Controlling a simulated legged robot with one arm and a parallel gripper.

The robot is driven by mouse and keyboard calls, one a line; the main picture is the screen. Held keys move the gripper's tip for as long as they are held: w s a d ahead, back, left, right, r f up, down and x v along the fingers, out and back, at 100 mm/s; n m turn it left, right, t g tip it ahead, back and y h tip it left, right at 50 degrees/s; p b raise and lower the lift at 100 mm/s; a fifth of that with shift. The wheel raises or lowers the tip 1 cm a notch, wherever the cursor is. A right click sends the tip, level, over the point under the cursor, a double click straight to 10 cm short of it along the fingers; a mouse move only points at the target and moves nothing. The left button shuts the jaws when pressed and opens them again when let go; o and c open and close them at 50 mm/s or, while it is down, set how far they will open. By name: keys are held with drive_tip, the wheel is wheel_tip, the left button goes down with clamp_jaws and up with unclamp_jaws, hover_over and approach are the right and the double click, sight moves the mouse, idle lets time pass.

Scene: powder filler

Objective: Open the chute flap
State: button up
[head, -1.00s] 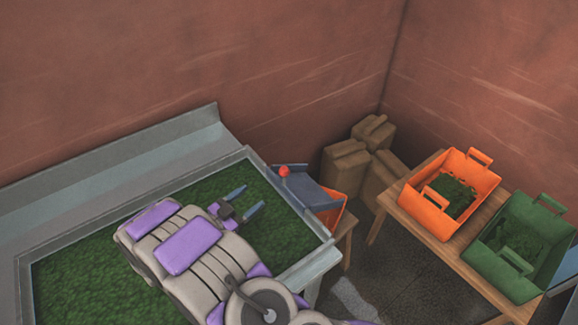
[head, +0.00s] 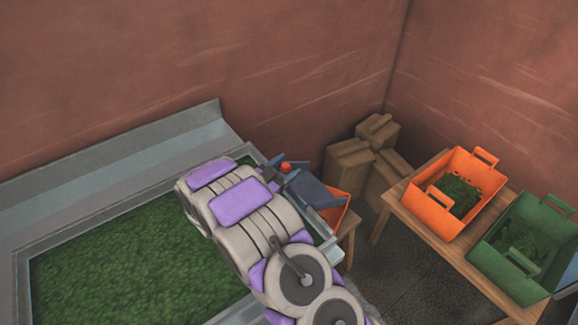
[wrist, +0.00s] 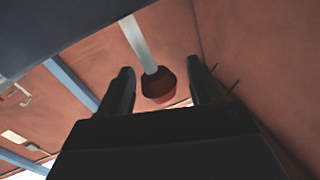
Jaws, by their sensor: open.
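The red knob (head: 286,167) of the chute flap shows at the far right corner of the trough, just past the end of my arm. The blue-grey chute (head: 316,192) hangs off the trough's right end; whether its flap is raised I cannot tell. In the wrist view the knob (wrist: 158,88) sits on a pale metal rod, between the two dark fingers of my gripper (wrist: 161,66). The fingers are open, with a gap on both sides of the knob. In the head view my arm hides most of the gripper.
The metal trough (head: 20,270) holds green powder. An orange bin (head: 338,198) stands under the chute. A wooden table (head: 400,196) at right carries an orange crate (head: 430,212) and a green crate (head: 492,250). Brown sacks (head: 350,165) stand in the corner.

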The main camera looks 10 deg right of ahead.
drive_tip(key=shift+x, duration=0.85)
drive_tip(key=shift+r, duration=0.1)
clamp_jaws()
